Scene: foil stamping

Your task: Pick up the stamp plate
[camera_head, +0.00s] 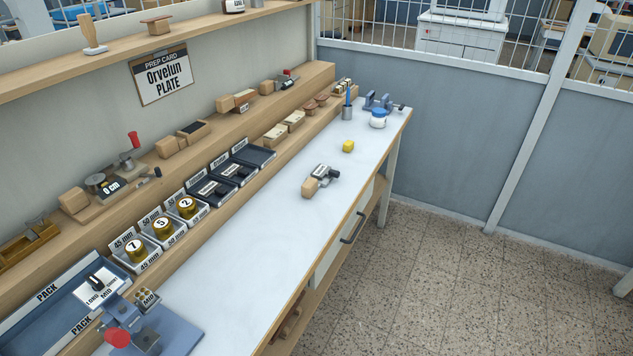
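I cannot tell for sure which piece is the stamp plate. The third black tray (260,155), farther back, looks empty. A tool with a wooden handle and a grey labelled head (320,177) lies on the white worktop (272,235). A card on the wall (160,75) reads "PREP CARD Orvelun PLATE". Neither of my grippers is in view.
A blue press with a red knob (118,337) stands at the near left. Gold cylinders marked 7 (134,250), 5 (163,227) and 2 (187,207) sit in labelled trays. A yellow block (348,146) lies farther back. The worktop's middle is mostly clear.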

